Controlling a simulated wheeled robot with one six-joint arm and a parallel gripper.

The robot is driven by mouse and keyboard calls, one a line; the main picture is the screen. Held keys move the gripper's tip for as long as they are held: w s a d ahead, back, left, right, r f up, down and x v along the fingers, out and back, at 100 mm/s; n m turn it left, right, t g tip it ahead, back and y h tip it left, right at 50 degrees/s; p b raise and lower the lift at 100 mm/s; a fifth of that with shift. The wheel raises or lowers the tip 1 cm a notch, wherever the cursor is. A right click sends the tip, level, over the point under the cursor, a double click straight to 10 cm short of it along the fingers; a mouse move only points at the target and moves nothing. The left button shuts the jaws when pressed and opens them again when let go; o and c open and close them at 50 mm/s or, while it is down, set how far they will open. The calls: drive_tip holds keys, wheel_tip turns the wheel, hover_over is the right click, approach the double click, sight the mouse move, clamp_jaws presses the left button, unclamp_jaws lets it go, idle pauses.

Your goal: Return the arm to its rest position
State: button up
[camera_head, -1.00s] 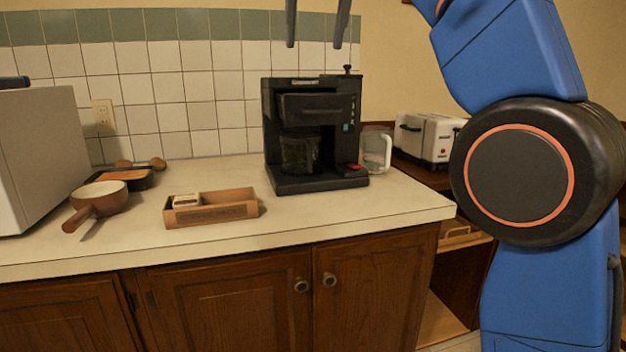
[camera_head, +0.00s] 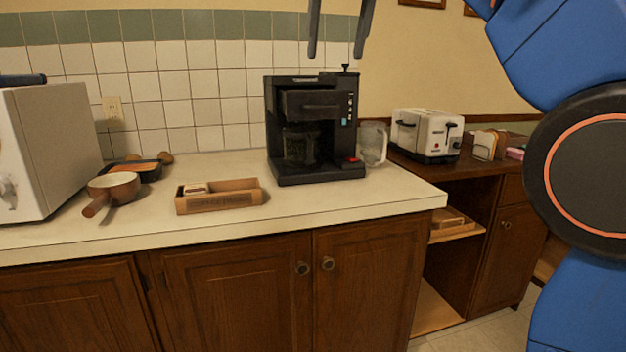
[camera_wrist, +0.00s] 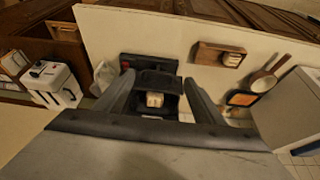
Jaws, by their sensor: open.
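My gripper (camera_head: 338,38) shows at the top of the head view, its two dark fingers pointing down and apart, above the black coffee maker (camera_head: 315,130). In the wrist view the open fingers (camera_wrist: 155,95) frame the coffee maker, with a small pale block-like item between them in the picture. Nothing is seen gripped. My blue arm stands at the right of the head view, and its upper part is cut off by the frame.
A wooden tray (camera_head: 222,204) holding a small item, a brown saucepan (camera_head: 116,187) and a dark pan (camera_head: 140,172) stand on the counter. A glass jug (camera_head: 372,146) is beside the coffee maker. A white toaster (camera_head: 426,134) stands on the side cabinet. A white box-like appliance (camera_head: 48,150) is at left.

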drive_tip(key=s+d+f+m, duration=0.1)
drive_tip(key=s+d+f, duration=0.3)
drive_tip(key=d+f, duration=0.5)
drive_tip(key=s+d+f, duration=0.5)
drive_tip(key=d+f, duration=0.2)
drive_tip(key=f, duration=0.4)
drive_tip(key=s+d+f, duration=0.2)
drive_tip(key=s+f, duration=0.3)
drive_tip(key=f, duration=0.5)
drive_tip(key=s+d+f+m, duration=0.1)
drive_tip(key=s+d+f, duration=0.2)
drive_tip(key=s+f, duration=0.3)
drive_tip(key=s+d+f+m+h, duration=0.1)
drive_tip(key=s+d+f, duration=0.2)
drive_tip(key=f, duration=1.3)
drive_tip(key=s, duration=0.3)
drive_tip(key=shift+d, duration=0.25)
drive_tip(key=shift+r, duration=0.1)
